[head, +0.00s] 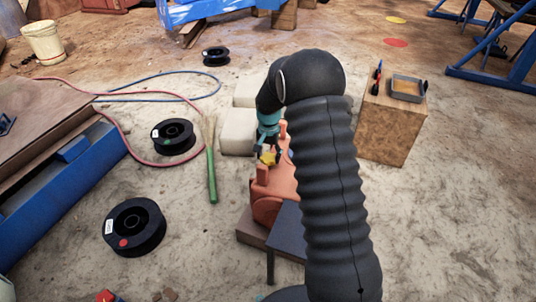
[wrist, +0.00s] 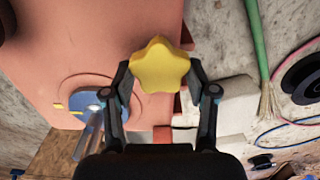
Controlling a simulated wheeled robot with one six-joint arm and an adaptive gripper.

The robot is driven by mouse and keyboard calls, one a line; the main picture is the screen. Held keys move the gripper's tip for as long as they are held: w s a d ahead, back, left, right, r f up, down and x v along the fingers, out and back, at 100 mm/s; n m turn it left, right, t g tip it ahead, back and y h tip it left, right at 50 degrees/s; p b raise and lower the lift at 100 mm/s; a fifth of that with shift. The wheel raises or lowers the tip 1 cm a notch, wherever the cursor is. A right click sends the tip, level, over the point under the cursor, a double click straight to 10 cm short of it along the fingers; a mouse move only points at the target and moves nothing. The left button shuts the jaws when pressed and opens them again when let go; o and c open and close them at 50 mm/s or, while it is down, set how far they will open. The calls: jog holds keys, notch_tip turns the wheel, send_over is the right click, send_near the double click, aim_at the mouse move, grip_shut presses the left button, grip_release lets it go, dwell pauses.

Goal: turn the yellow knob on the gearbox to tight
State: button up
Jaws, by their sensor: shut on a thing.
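The yellow star-shaped knob (wrist: 160,65) sits on the orange gearbox (wrist: 60,35). My gripper (wrist: 160,72) has one finger on each side of the knob and is shut on it. In the head view the gripper (head: 268,146) reaches down to the knob (head: 268,158) on top of the gearbox (head: 275,186). My dark arm hides part of the gearbox's right side. A round blue disc (wrist: 84,102) with a yellow mark and a metal rod-like part is left of the knob in the wrist view. Any tight marking cannot be made out.
Pale blocks (head: 238,132) lie behind the gearbox. A broom with a green handle (head: 212,175) and black spools (head: 134,228) lie to the left. A wooden box (head: 392,130) with a grey tray (head: 409,88) stands to the right. Hoses cross the ground at left.

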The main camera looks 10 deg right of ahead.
aim_at(269, 156)
jog(key=shift+m, duration=1.2)
jog(key=o, duration=1.1)
jog(key=shift+o, duration=0.2)
notch_tip(269, 156, up, 12)
